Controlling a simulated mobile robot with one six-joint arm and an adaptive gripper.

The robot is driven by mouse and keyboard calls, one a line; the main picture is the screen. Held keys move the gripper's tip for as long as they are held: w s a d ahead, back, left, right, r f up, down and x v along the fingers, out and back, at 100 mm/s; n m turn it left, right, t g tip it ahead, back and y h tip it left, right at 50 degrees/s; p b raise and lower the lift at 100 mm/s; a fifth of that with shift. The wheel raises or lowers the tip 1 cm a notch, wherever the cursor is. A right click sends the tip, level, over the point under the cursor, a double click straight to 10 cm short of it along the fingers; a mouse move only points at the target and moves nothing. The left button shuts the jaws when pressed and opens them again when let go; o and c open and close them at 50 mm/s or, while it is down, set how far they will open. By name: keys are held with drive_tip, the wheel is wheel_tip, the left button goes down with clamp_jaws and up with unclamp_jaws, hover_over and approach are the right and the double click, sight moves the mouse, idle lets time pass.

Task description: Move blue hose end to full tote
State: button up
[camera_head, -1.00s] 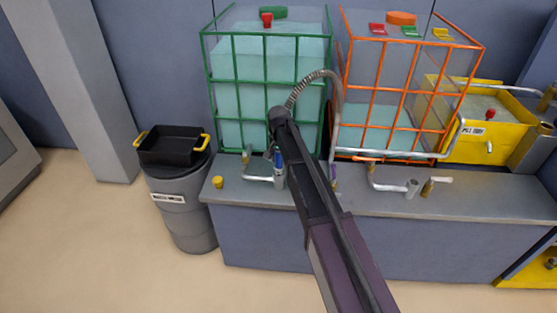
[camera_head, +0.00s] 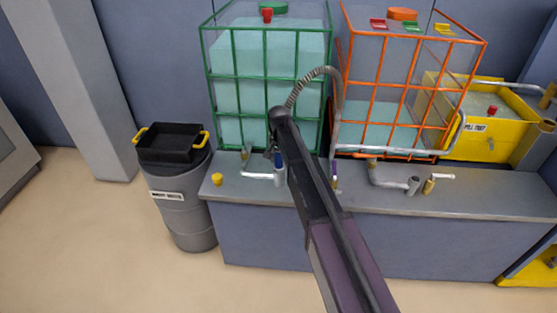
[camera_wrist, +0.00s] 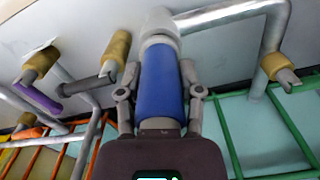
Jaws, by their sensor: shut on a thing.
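My gripper (camera_wrist: 160,105) is shut around the blue hose end (camera_wrist: 161,78), one finger on each side. The hose end's far tip meets a pale grey socket (camera_wrist: 160,24) on the pipe of the green-caged tote; whether it is seated or only touching I cannot tell. In the head view the blue hose end (camera_head: 278,159) stands upright over the socket (camera_head: 280,179), with my arm hiding part of it. The green-caged tote (camera_head: 268,95), nearly full of pale liquid, stands behind. The orange-caged tote (camera_head: 390,95) to its right holds little liquid.
The grey counter (camera_head: 470,195) carries an empty upright pipe socket (camera_head: 412,186) in front of the orange tote. A purple-handled valve (camera_wrist: 42,98) shows in the wrist view. A yellow bin (camera_head: 480,135) stands right; a drum with a black tray (camera_head: 170,150) stands left.

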drive_tip(key=shift+f, duration=0.3)
drive_tip(key=o, duration=1)
drive_tip(key=shift+r, duration=0.2)
drive_tip(key=shift+r+p, duration=1.35)
drive_tip(key=shift+f+b, duration=1.6)
drive_tip(key=shift+b, duration=0.05)
wheel_tip(320, 180, up, 9)
drive_tip(key=p, duration=0.9)
drive_tip(key=shift+r, duration=0.2)
